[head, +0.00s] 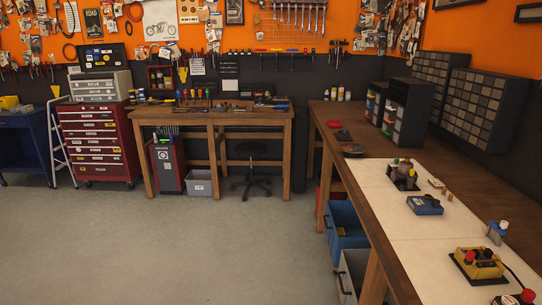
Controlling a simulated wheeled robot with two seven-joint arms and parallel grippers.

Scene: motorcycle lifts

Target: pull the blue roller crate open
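The blue roller crate (346,241) stands on the floor under the long wooden bench on the right. Its left end shows between the bench legs, and the bench top hides its right part. It looks open at the top, with a dark inside. Neither of my grippers is in view.
A grey crate (347,288) stands nearer than the blue one, and something red (325,192) is behind it. The wooden bench (386,235) overhangs them, and its front leg (373,279) stands beside the grey crate. The grey floor (220,250) to the left is clear.

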